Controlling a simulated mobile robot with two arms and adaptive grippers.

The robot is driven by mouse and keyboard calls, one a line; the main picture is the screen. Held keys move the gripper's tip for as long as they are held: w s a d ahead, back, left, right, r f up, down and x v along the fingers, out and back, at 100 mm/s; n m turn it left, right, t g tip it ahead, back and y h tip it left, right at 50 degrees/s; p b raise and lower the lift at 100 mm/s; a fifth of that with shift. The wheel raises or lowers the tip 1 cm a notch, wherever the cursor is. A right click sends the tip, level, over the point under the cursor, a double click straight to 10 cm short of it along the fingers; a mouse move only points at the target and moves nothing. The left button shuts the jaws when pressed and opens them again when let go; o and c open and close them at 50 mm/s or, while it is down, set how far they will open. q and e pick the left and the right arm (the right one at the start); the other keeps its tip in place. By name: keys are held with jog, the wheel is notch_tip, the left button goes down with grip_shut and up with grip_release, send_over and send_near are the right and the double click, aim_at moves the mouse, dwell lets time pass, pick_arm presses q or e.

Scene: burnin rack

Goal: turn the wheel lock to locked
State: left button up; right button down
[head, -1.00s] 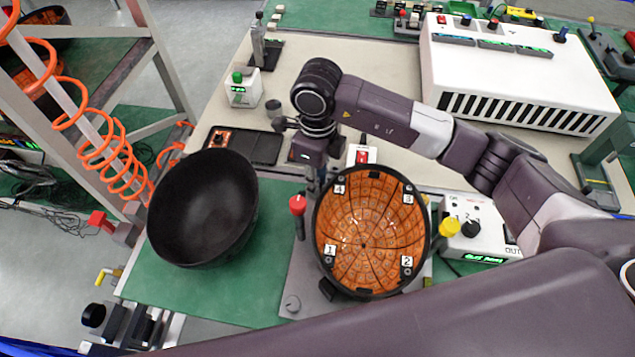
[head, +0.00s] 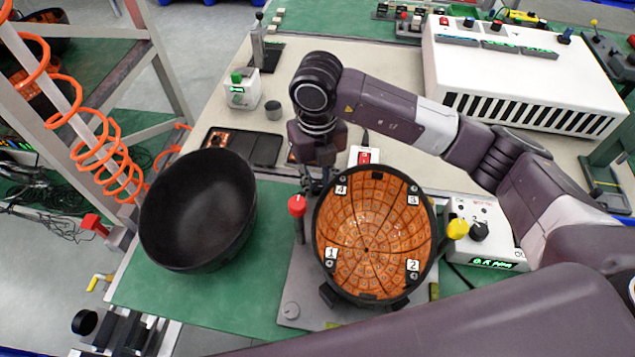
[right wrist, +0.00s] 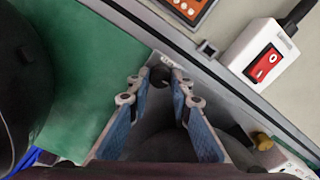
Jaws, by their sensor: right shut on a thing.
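My right gripper (head: 317,187) points down just behind the orange-lined bowl (head: 368,240) on the grey fixture plate (head: 297,270). In the right wrist view its two blue-padded fingers (right wrist: 160,88) close around a small dark round knob (right wrist: 160,73) at the plate's edge. This knob may be the wheel lock; its marking and whether it stands at locked cannot be read. In the head view the bowl and gripper hide it. A red knob (head: 297,206) stands left of the bowl and a yellow knob (head: 457,228) right of it. My left gripper is not in view.
A black empty bowl (head: 198,212) sits on the green mat to the left. A white box with a red switch (head: 364,157) is close behind the fixture. A white control box (head: 490,250) stands at the right, and a large vented white unit (head: 520,85) at the back.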

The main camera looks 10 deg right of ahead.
aim_at(317, 186)
jog(key=shift+w+r, duration=0.1)
dwell(0.3)
jog(key=c, duration=1.7)
grip_release()
jog(key=shift+c, duration=0.2)
notch_tip(317, 186, up, 12)
